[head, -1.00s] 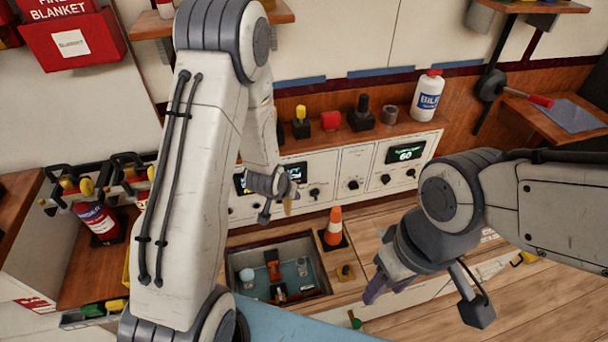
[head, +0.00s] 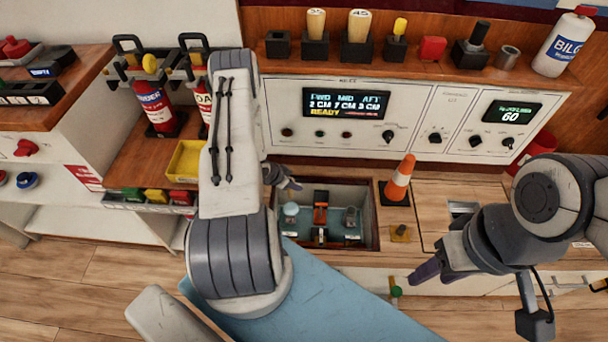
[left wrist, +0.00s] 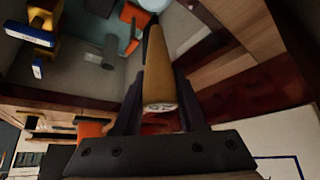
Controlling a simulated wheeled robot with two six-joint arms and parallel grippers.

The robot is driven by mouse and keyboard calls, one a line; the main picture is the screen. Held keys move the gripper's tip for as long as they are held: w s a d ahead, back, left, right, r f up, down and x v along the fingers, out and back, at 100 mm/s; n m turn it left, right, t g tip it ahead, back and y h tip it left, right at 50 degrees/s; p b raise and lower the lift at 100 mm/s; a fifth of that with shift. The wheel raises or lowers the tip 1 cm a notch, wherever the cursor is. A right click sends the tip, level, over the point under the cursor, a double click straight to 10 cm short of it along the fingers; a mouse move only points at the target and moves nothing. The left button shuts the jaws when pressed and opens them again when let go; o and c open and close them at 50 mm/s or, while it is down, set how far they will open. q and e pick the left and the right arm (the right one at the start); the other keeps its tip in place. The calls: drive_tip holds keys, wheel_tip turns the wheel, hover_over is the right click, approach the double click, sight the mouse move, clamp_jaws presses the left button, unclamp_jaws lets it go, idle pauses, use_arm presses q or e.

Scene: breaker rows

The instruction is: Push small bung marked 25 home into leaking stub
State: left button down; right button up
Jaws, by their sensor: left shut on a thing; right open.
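My left gripper (head: 284,183) is at the far left edge of the open floor well (head: 374,240), mostly behind my own arm. In the left wrist view it is shut on a tan tapered bung (left wrist: 160,75); the mark on its pale end is too small to read. The bung points into the well, apart from a grey upright stub (left wrist: 110,48). In the head view a grey stub (head: 351,216) stands in the well's right side; I cannot tell which stub leaks. My right gripper (head: 426,272) is open and empty, right of the well.
An orange cone (head: 399,180) stands at the well's right edge. An orange-topped fitting (head: 320,205) stands in the well's middle. On the shelf behind are two larger bungs (head: 316,24) in holders and an empty black holder (head: 278,44). A yellow tray (head: 185,160) lies left.

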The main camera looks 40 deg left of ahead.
use_arm(q)
drive_tip(key=shift+s+f, duration=0.15)
drive_tip(key=shift+f, duration=0.1)
drive_tip(key=shift+f+b, duration=2.25)
drive_tip(key=shift+f, duration=0.6)
drive_tip(key=shift+a+f+b, duration=0.1)
drive_tip(key=shift+f+b, duration=0.45)
drive_tip(key=shift+f, duration=0.15)
drive_tip(key=shift+r, duration=0.15)
drive_tip(key=shift+r+p, duration=0.35)
drive_tip(key=shift+p, duration=0.1)
drive_tip(key=shift+f+b, duration=0.3)
drive_tip(key=shift+f, duration=0.15)
idle(1.1)
drive_tip(key=shift+r, duration=0.2)
